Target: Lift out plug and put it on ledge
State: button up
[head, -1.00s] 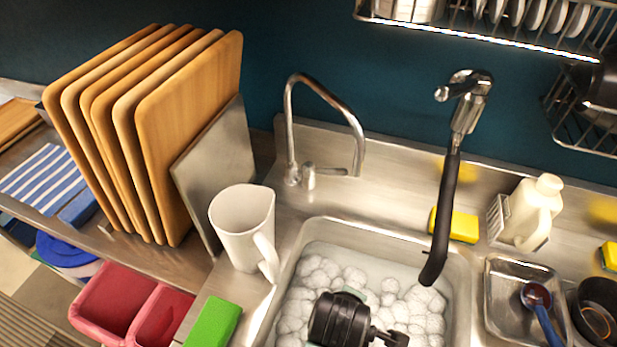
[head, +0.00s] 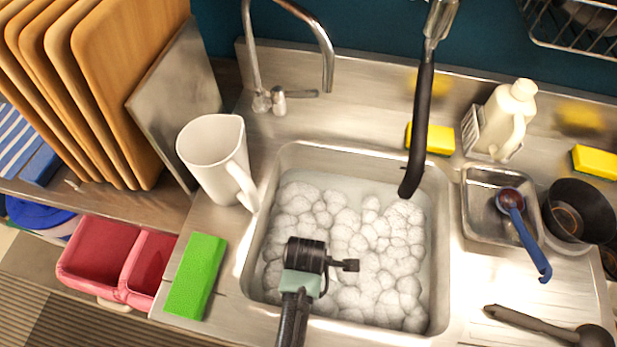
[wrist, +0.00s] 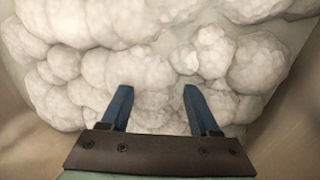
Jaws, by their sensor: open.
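The sink (head: 440,255) is filled with white foam bubbles (head: 365,240). The plug is not visible in either view; foam covers the sink bottom. A steel ledge (head: 365,108) runs behind the sink. My gripper (wrist: 157,100) is open in the wrist view, its two blue fingers apart with only foam seen between and beyond them. In the head view my arm reaches over the left front part of the sink, and the fingers cannot be made out there.
A white jug (head: 215,160) and a green sponge (head: 196,275) stand left of the sink. A tap (head: 325,60) is behind. A steel tray (head: 480,205) and black pan (head: 580,200) are right.

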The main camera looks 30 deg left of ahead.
jog(key=shift+w+a+f, duration=0.1)
jog(key=shift+w+f, duration=0.05)
jog(key=shift+f, duration=0.6)
jog(key=shift+w+a+f, duration=0.1)
jog(key=shift+w+f, duration=0.05)
jog(key=shift+f, duration=0.6)
jog(key=shift+d, duration=0.1)
grip_shut()
